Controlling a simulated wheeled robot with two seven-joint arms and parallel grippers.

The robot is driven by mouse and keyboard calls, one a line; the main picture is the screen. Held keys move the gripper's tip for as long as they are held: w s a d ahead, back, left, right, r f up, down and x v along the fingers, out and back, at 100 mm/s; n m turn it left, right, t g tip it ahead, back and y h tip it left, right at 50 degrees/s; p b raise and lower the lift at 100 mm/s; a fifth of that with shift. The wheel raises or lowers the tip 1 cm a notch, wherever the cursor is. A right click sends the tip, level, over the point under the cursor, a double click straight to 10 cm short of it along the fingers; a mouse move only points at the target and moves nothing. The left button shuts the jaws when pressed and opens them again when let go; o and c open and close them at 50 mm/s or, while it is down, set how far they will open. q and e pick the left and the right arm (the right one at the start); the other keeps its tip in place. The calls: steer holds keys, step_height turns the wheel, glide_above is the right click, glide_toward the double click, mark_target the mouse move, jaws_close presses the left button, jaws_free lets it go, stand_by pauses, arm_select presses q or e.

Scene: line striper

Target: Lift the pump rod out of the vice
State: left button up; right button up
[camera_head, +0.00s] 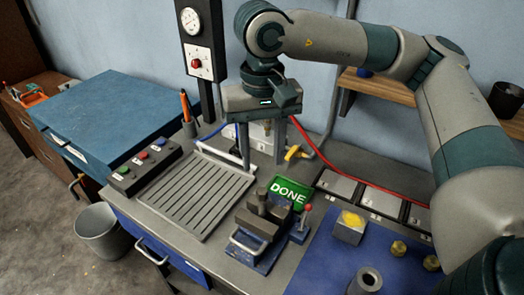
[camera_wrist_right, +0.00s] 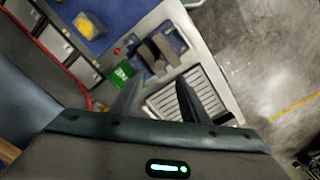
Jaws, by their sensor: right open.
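The blue vice (camera_head: 252,252) with dark grey jaws stands on the workbench, front of centre. It also shows in the right wrist view (camera_wrist_right: 172,42), beyond my fingers. I cannot make out a separate pump rod in its jaws in either view. My right gripper (camera_head: 262,162) is open and empty, pointing down behind the vice and well above the bench. Its two dark fingers stand apart in the right wrist view (camera_wrist_right: 157,97). My left gripper is not in view.
A ribbed grey tray (camera_head: 195,198) lies left of the vice. A green DONE sign (camera_head: 289,193) and a red-knobbed lever (camera_head: 302,226) stand close by it. A blue mat (camera_head: 318,268) with a yellow-topped block (camera_head: 350,227) and brass nuts (camera_head: 398,248) lies right. A button box (camera_head: 144,166) sits left.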

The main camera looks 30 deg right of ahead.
mark_target(262, 191)
steer(key=shift+f, duration=0.65)
steer(key=shift+f+b, duration=0.55)
steer(key=shift+f, duration=0.15)
step_height(262, 191, down, 6)
steer(key=b, duration=0.4)
steer(key=shift+r, duration=0.15)
steer(key=shift+f+b, duration=0.25)
steer(key=shift+b, duration=0.05)
steer(key=shift+f+b, duration=0.35)
steer(key=shift+b, duration=0.1)
steer(key=shift+f, duration=0.15)
arm_select(q)
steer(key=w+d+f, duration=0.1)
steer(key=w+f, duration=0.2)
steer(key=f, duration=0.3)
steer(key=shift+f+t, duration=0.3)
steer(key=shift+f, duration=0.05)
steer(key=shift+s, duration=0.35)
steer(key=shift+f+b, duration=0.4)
steer(key=shift+b, duration=0.2)
arm_select(e)
steer(key=shift+f, duration=0.1)
